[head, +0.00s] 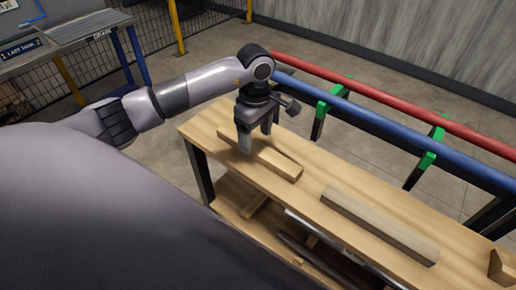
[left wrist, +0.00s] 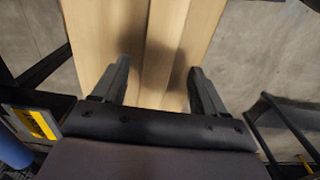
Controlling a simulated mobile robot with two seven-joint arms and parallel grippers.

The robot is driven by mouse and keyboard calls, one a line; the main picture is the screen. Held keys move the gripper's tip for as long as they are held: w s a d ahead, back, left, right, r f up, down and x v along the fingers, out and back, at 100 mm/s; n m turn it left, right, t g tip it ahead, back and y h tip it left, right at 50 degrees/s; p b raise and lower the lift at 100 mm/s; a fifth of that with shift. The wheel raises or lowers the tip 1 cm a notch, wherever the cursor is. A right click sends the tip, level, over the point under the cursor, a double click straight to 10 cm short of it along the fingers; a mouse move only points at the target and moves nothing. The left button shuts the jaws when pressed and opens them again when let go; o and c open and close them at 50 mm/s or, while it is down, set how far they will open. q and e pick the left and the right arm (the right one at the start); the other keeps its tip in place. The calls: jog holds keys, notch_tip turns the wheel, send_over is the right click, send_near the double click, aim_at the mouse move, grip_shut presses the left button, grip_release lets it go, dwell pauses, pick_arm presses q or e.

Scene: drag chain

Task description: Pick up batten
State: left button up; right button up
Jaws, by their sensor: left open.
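A light wooden batten (head: 272,162) lies flat on the workbench top under my left gripper. A second, longer and duller batten (head: 380,225) lies farther right on the same top. My left gripper (head: 256,138) points down over the far left part of the first batten, with its fingers apart. In the left wrist view the two fingers (left wrist: 159,67) stand either side of a wooden strip (left wrist: 163,50), which runs between them. I cannot tell whether the fingers touch the wood. My right gripper is in neither view.
The wooden workbench (head: 215,131) has a lower shelf with loose pieces. A red rail (head: 400,107) and a blue rail (head: 390,130) with green brackets run behind it. A small wooden block (head: 501,268) stands at the right end. Bare bench top separates the battens.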

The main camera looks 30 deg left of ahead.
aim_at(257, 147)
pick_arm(q)
notch_tip(257, 147, down, 4)
jog(key=shift+d+r, duration=0.1)
jog(key=shift+r, duration=0.1)
jog(key=shift+w, duration=0.1)
jog(key=c, duration=1.2)
jog(key=shift+r, duration=0.1)
